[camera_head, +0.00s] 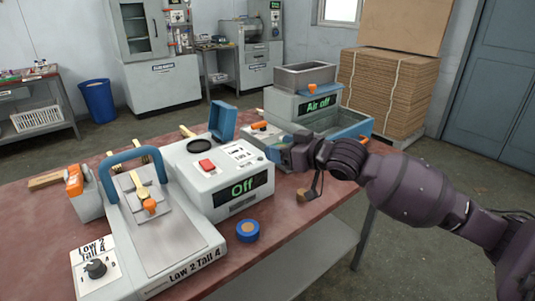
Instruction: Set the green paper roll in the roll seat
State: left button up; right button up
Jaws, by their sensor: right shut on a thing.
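My right gripper (287,151) reaches in from the right, over the table at the blue-fronted side of the grey "Air off" machine (293,106). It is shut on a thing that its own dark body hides. I cannot make out a green paper roll anywhere. I cannot tell which part is the roll seat. A blue roll-like disc with a tan centre (247,231) lies on the table in front of the "Off" machine (213,178). My left gripper is out of view.
The red-brown table (285,225) also bears a press with a blue handle (133,158) at the left. An open blue lid (223,120) stands up behind the "Off" machine. The table's front right is mostly clear.

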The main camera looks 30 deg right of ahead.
jog(key=shift+r, duration=0.2)
jog(key=shift+d, duration=0.15)
pick_arm(q)
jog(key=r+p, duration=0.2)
jog(key=p, duration=0.1)
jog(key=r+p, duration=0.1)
jog(key=p, duration=0.1)
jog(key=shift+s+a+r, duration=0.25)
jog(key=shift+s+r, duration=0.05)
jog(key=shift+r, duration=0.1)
pick_arm(e)
jog(key=s+a+f+m+h, duration=0.1)
jog(key=s+a+f+h, duration=0.1)
jog(key=s+a, duration=0.5)
jog(key=s+a+f+m+h, duration=0.2)
jog(key=s+a+f, duration=0.3)
jog(key=a, duration=0.5)
jog(key=shift+s+a+f+t, duration=0.2)
jog(key=shift+s+f+t, duration=0.1)
jog(key=shift+s, duration=0.6)
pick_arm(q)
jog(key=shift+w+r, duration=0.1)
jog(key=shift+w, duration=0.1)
pick_arm(e)
jog(key=shift+w, duration=0.1)
